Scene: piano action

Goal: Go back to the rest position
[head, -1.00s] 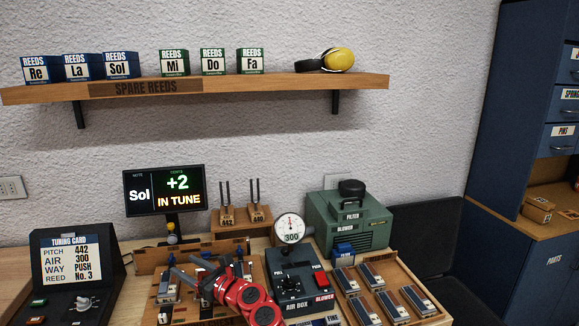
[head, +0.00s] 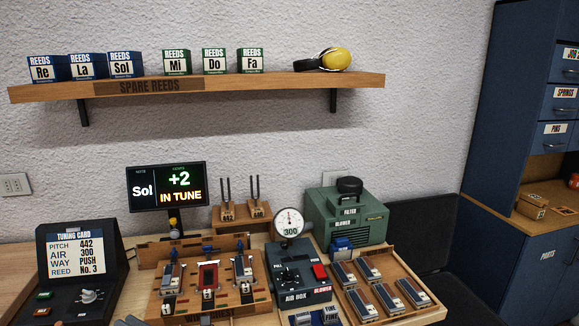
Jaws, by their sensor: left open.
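My left gripper (head: 131,321) shows only as grey finger parts at the bottom edge of the head view, left of centre. It is open, and nothing shows between its fingers. It is in front of the wooden reed board (head: 160,304), clear of the parts on it. The board carries a red piece (head: 208,278) in the middle with a grey reed piece on each side. My right gripper is not in view.
A tuning card box (head: 76,249) stands at the left. The note display (head: 166,187) reads Sol, +2, IN TUNE. The air box (head: 302,276) with its 300 gauge, a tray of reeds (head: 434,308) and a green blower (head: 346,214) stand to the right.

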